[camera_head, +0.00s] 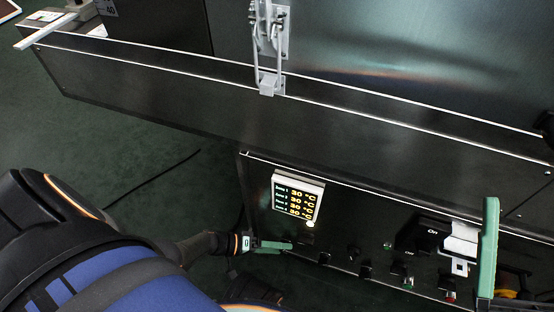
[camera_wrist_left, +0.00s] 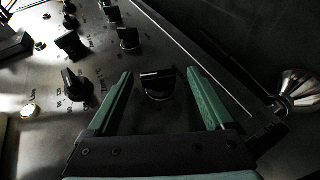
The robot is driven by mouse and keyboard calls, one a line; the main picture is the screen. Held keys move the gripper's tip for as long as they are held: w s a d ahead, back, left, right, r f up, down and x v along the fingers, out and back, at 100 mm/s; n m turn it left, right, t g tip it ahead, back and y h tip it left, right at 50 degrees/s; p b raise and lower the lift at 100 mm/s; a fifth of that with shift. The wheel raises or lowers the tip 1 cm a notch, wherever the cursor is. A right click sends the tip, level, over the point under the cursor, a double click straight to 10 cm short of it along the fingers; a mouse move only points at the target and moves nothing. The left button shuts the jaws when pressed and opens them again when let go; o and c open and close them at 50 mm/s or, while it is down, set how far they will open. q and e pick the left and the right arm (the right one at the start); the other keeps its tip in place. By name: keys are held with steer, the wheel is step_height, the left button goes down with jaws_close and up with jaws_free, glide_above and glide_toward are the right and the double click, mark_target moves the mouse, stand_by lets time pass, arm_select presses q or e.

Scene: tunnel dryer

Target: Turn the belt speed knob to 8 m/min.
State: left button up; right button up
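The dark control panel (camera_head: 335,225) carries several black knobs; their labels are too small to read, so I cannot tell which is belt speed. My left gripper (camera_head: 288,246) is at the panel's lower left in the head view. In the left wrist view my left gripper (camera_wrist_left: 161,78) is open, its two green fingers on either side of a black knob (camera_wrist_left: 158,85). A gap shows beside each finger. Another knob (camera_wrist_left: 75,86) with scale marks sits to the left. One green finger of my right gripper (camera_head: 488,245) stands upright at the lower right; its opening is hidden.
A display (camera_head: 298,198) shows several zones at 30 °C. A large dark switch (camera_head: 422,236) and small switches sit right of it. A long metal ledge (camera_head: 220,100) overhangs the panel. A shiny metal cone (camera_wrist_left: 296,90) stands beside the panel edge in the wrist view.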

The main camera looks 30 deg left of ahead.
arm_select(q)
steer(key=shift+d, duration=0.1)
steer(key=p+v, duration=0.3)
steer(key=v, duration=0.9)
steer(key=shift+s+r, duration=0.15)
steer(key=shift+c, duration=0.3)
